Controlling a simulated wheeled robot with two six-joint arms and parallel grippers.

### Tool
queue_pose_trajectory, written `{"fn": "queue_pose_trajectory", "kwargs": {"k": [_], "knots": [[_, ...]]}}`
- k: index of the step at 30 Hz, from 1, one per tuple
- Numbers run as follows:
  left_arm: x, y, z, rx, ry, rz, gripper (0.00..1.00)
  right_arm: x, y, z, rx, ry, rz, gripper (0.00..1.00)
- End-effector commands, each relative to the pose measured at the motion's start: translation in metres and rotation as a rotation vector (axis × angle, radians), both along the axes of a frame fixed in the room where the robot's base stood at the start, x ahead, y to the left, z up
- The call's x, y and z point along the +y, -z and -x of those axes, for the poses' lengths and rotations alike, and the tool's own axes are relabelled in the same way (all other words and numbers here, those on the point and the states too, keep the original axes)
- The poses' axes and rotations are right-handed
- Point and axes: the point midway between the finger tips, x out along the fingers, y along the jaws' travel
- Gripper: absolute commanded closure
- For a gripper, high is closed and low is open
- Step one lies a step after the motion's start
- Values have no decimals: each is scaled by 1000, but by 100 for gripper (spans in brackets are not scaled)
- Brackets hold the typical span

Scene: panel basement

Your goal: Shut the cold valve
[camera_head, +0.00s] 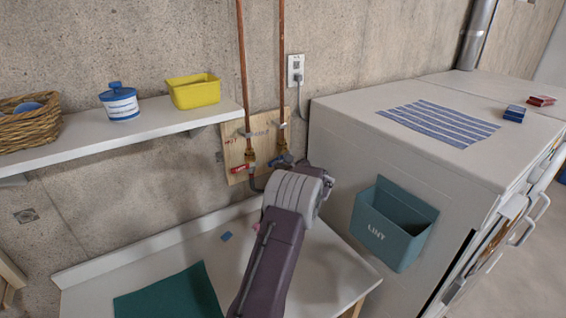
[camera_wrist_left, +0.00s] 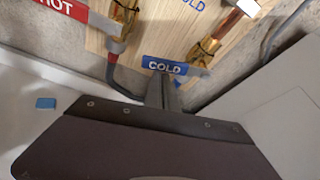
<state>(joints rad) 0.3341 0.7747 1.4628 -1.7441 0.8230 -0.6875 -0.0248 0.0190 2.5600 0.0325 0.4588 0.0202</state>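The cold valve is a brass fitting (camera_wrist_left: 203,52) on the right-hand copper pipe, with a blue lever marked COLD (camera_wrist_left: 165,65). In the wrist view the lever points left from the fitting, across the pipe's line. In the head view the cold valve (camera_head: 283,158) shows just above my left wrist. My left gripper's (camera_wrist_left: 163,90) fingers are close together, tips at the lower edge of the blue lever. I cannot tell whether they touch it; nothing shows between them. The head view hides the fingers behind the wrist. My right gripper is in neither view.
The red HOT lever (camera_head: 241,169) sits left on the same wooden board (camera_head: 236,150). A white shelf (camera_head: 90,145) is at left, and a white worktop (camera_head: 130,265) lies below. A teal LINT bin (camera_head: 395,228) hangs on the white machine (camera_head: 350,140) at right.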

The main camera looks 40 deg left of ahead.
Motion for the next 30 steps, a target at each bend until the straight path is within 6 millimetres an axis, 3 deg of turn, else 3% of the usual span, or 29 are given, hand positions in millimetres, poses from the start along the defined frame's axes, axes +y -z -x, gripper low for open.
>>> {"fn": "queue_pose_trajectory", "kwargs": {"k": [1, 7, 30], "knots": [[1, -8, 1, 30, -2, -11, 100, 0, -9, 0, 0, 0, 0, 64], [2, -13, 4, 149, -1, -47, 100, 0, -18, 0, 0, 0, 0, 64], [2, -18, 6, 144, 0, -46, 100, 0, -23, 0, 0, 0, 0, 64]]}}
